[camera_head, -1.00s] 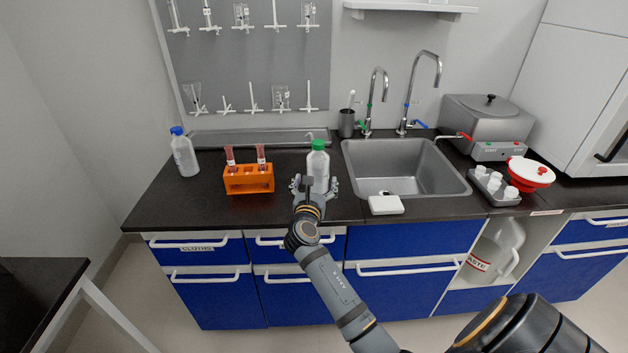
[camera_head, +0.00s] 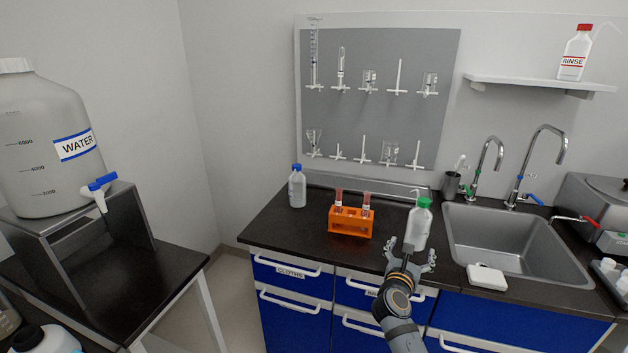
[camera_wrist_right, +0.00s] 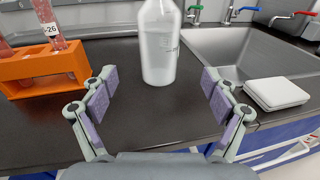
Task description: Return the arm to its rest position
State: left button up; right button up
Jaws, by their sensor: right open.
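My right gripper (camera_head: 410,258) is over the front edge of the dark counter, its fingers spread wide and empty. In the right wrist view its two padded fingers (camera_wrist_right: 162,98) stand apart with nothing between them. A clear bottle with a green cap (camera_head: 418,226) stands upright on the counter just beyond the fingers. It also shows in the right wrist view (camera_wrist_right: 158,45), apart from both fingers. My left gripper is not in view.
An orange rack (camera_head: 349,223) with red tubes stands left of the bottle, and a blue-capped bottle (camera_head: 297,188) is farther left. A sink (camera_head: 500,225) and a white box (camera_head: 487,276) are at right. A water tank (camera_head: 45,150) stands on the left table.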

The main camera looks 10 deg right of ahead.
jog(key=s+a+f+m+g+y, duration=0.4)
jog(key=s+f+m+g, duration=0.1)
jog(key=s+f+m, duration=0.75)
jog(key=s+a+f+m+g+y, duration=0.15)
jog(key=s+a+m+y, duration=0.25)
jog(key=s+a+m, duration=0.4)
jog(key=s+a+f+m+g+y, duration=0.1)
jog(key=s+a+m+g+y, duration=0.2)
jog(key=s+m, duration=0.45)
jog(key=s+d+f+n+g+p, duration=0.1)
jog(key=s+f, duration=0.1)
jog(key=f, duration=1)
jog(key=s+d+f+p, duration=0.1)
jog(key=s+f+p, duration=0.1)
jog(key=f, duration=1.1)
jog(key=s+f, duration=0.6)
jog(key=s, duration=0.3)
jog(key=s+d+f+g+p, duration=0.1)
jog(key=s+f, duration=0.6)
jog(key=s, duration=0.2)
jog(key=shift+s+d+f, duration=0.2)
jog(key=shift+s+f, duration=0.05)
jog(key=shift+s, duration=0.05)
